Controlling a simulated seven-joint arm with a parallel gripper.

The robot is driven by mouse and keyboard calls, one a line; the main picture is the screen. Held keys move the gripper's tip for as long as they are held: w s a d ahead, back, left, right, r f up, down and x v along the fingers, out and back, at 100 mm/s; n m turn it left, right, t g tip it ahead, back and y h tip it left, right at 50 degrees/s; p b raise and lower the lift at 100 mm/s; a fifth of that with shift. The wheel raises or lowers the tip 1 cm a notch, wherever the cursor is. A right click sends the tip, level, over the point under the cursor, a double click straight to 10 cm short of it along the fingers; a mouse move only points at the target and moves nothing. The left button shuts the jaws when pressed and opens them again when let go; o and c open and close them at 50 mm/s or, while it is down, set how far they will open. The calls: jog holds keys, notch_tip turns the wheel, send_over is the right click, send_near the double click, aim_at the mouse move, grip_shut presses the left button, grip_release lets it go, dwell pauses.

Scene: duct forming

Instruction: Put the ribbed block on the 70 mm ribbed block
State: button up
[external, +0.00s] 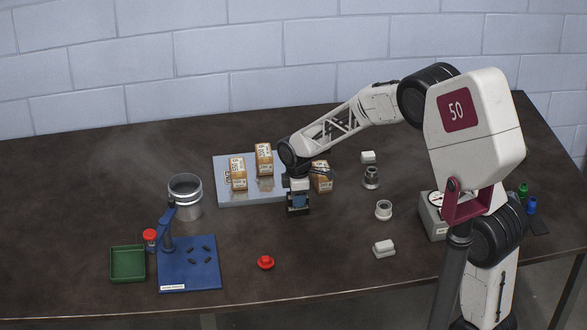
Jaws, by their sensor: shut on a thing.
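Three tan blocks with white printed labels are the likeliest ribbed blocks; ribs and sizes are too small to read. One block (238,174) and a second block (264,159) stand upright on the pale blue-grey plate (228,195). A third block (322,180) stands just right of my wrist, partly covered by it. My gripper (298,208) points down at the front right edge of the plate, in front of the third block. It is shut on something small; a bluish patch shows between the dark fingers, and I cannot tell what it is.
A metal can (186,198), a blue fixture board (190,265) with a post, and a green tray (128,264) stand left. A red knobbed piece (265,262) lies in front. Small white and grey parts (384,210) and a grey gauge box (433,218) are right. The front middle is mostly clear.

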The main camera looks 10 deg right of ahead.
jog(key=shift+f, duration=0.5)
jog(key=shift+f, duration=0.15)
jog(key=o, duration=1.1)
jog(key=shift+o, duration=0.2)
notch_tip(320, 180, up, 12)
dwell(0.7)
